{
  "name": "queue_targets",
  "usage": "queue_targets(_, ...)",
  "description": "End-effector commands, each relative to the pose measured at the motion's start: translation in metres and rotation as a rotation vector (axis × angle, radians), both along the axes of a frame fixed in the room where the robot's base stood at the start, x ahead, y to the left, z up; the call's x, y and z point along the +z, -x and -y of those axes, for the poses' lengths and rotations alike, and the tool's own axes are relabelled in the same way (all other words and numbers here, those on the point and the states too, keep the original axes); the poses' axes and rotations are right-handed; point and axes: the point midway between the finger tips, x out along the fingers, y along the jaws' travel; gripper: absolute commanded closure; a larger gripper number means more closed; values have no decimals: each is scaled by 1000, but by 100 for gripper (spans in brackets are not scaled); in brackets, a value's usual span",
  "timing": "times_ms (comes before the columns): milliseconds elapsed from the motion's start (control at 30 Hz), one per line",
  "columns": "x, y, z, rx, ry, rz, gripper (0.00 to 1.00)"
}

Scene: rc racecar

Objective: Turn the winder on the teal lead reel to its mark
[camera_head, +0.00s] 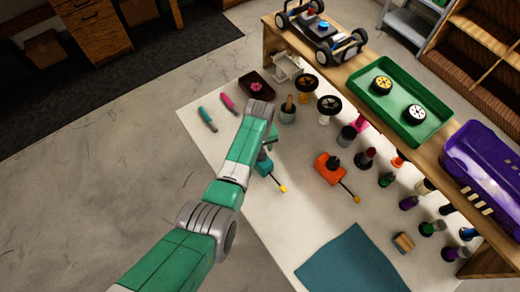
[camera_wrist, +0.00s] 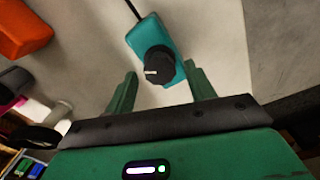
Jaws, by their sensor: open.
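The teal lead reel (camera_wrist: 149,38) lies on the pale work surface, with a black round winder (camera_wrist: 157,65) on top. The winder has a white pointer line, which points left in the wrist view. I cannot make out a target mark on the reel. My gripper (camera_wrist: 158,82) is open, its two green fingers apart on either side of the winder's near edge, not visibly touching it. In the head view the teal reel (camera_head: 264,163) is partly hidden by my arm, and its yellow-tipped lead points down right.
An orange reel (camera_head: 329,166) with a similar lead sits to the right. A teal mat (camera_head: 352,264) lies in front. A raised wooden shelf holds a green tray (camera_head: 385,120), a car chassis and a purple car body (camera_head: 495,175).

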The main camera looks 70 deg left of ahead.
Motion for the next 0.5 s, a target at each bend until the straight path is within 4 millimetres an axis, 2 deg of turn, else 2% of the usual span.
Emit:
queue_targets(33,10,0,0,0,0,0,46)
queue_targets(100,17,0,0,0,0,0,46)
queue_targets(500,53,0,0,-1,0,0,46)
